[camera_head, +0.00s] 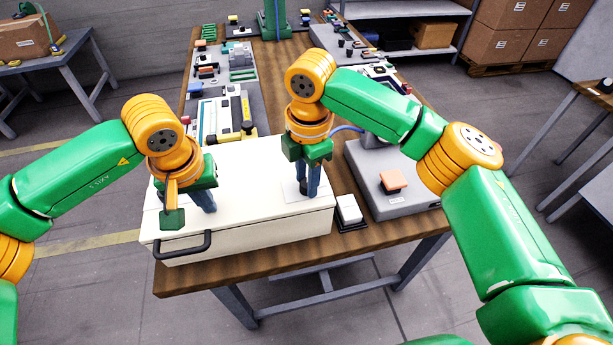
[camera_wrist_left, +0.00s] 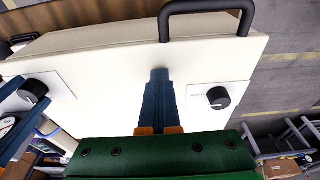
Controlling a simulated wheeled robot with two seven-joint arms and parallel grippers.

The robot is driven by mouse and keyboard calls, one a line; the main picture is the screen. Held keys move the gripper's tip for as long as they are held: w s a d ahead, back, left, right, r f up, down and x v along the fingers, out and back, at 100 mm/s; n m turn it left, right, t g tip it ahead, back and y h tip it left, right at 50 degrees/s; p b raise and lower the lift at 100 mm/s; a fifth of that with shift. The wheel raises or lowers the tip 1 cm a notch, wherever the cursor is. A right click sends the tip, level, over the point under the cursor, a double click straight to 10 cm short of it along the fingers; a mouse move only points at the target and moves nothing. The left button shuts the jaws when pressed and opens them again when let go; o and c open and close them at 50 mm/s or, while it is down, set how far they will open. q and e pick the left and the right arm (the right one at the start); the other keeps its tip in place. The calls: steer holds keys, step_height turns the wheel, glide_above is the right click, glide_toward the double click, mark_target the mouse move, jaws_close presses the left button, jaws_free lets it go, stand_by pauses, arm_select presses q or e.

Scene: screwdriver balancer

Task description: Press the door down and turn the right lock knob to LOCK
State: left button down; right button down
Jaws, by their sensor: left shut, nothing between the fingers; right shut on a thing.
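The white door (camera_head: 255,165) lies flat on a white box, with a black handle (camera_head: 183,246) at its front left; the handle is also in the left wrist view (camera_wrist_left: 207,14). My left gripper (camera_head: 207,206) is shut and empty, its fingertips pointing down at the door; it shows between two black knobs in the left wrist view (camera_wrist_left: 159,74). The right lock knob (camera_wrist_left: 33,90) sits on a pale plate. My right gripper (camera_head: 305,190) is shut on that knob, partly hiding it. The other knob (camera_wrist_left: 218,97) is hidden in the head view. I cannot read the lock markings.
The box stands on a wooden table (camera_head: 290,253). A small white-topped block (camera_head: 348,209) and a grey unit with an orange-pink button (camera_head: 393,180) stand to its right. Trays of parts (camera_head: 227,112) lie behind it.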

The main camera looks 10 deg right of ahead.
mark_target(306, 187)
steer(key=m, duration=0.4)
steer(key=shift+m, duration=0.3)
steer(key=shift+m+h, duration=0.3)
steer(key=shift+m, duration=1.6)
steer(key=c, duration=0.5)
jaws_free()
steer(key=r, duration=1.2)
steer(key=shift+s+a, duration=0.15)
steer(key=shift+s, duration=0.2)
